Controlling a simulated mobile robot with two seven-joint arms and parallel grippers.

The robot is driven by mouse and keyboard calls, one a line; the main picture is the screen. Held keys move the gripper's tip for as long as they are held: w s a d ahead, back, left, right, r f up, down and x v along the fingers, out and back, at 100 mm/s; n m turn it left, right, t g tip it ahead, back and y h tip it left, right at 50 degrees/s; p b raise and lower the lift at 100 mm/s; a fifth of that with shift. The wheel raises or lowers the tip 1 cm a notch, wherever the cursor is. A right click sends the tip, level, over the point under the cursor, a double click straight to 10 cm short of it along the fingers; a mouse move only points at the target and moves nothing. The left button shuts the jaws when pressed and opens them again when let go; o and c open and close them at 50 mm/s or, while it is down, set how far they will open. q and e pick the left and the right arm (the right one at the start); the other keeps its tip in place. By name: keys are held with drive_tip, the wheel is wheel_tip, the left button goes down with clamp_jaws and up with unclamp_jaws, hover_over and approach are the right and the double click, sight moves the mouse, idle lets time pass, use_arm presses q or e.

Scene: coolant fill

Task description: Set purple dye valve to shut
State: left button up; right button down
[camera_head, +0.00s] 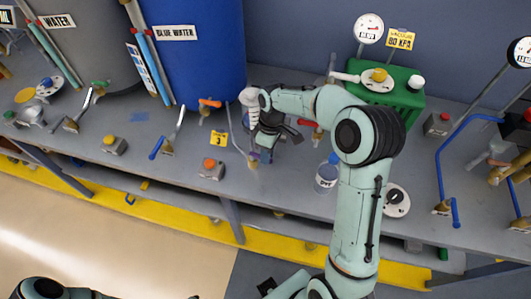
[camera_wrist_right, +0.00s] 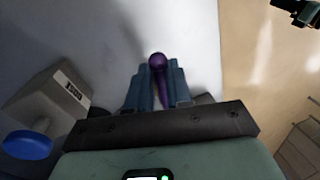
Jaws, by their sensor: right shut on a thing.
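My right gripper (camera_wrist_right: 159,88) is shut on the purple dye valve's handle (camera_wrist_right: 157,62), whose rounded purple end shows between the blue-grey fingers in the right wrist view. In the head view the right gripper (camera_head: 268,140) is over the table beside the blue tank, and it and my arm hide most of the valve. A dark piece at the top right corner of the wrist view may be part of my left gripper. In the head view only part of my left arm shows, at the bottom left.
A green box (camera_head: 378,88) stands behind my right arm.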

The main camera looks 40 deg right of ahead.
use_arm(q)
drive_tip(key=shift+w+r+p, duration=0.4)
drive_tip(key=shift+w+r, duration=0.1)
drive_tip(key=shift+r, duration=0.15)
use_arm(e)
drive_tip(key=shift+w+d+r+n, duration=0.1)
drive_tip(key=shift+w+d+n, duration=0.25)
drive_tip(key=shift+n, duration=0.65)
drive_tip(key=c, duration=1)
unclamp_jaws()
drive_tip(key=shift+c, duration=0.2)
use_arm(q)
drive_tip(key=shift+w+r+p, duration=0.9)
drive_tip(key=shift+w+r, duration=0.25)
drive_tip(key=shift+r, duration=0.05)
use_arm(e)
wheel_tip(320, 180, up, 13)
drive_tip(key=w+d, duration=0.1)
drive_tip(key=d, duration=0.1)
drive_tip(key=shift+w, duration=0.35)
use_arm(q)
drive_tip(key=shift+s, duration=0.1)
use_arm(e)
drive_tip(key=shift+a, duration=0.1)
